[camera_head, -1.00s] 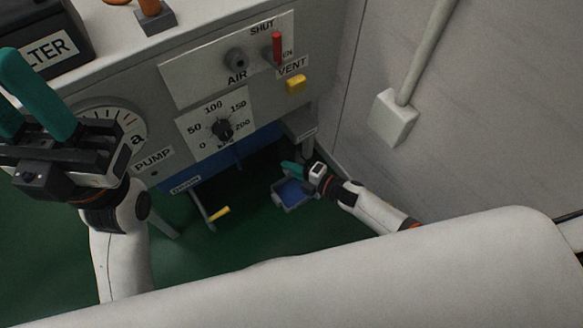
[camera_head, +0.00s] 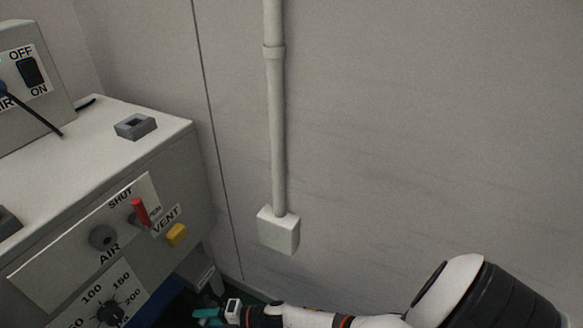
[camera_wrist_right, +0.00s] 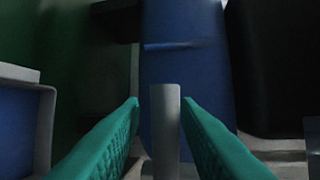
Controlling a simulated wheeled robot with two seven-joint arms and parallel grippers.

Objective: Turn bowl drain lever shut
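My right gripper (camera_head: 205,318) is low at the bottom edge of the head view, below the front panel of the grey machine (camera_head: 190,190). In the right wrist view its two teal fingers (camera_wrist_right: 160,112) are apart. A grey upright bar (camera_wrist_right: 165,130) shows in the gap between them, with space on both sides. It may be the drain lever; I cannot tell for sure, and no label shows there. A blue rounded body (camera_wrist_right: 187,75), possibly the bowl, is behind the bar. My left gripper is out of view.
A blue-bottomed tray (camera_wrist_right: 20,120) is at the left of the wrist view. A wall box (camera_head: 278,230) with a pipe is to the right.

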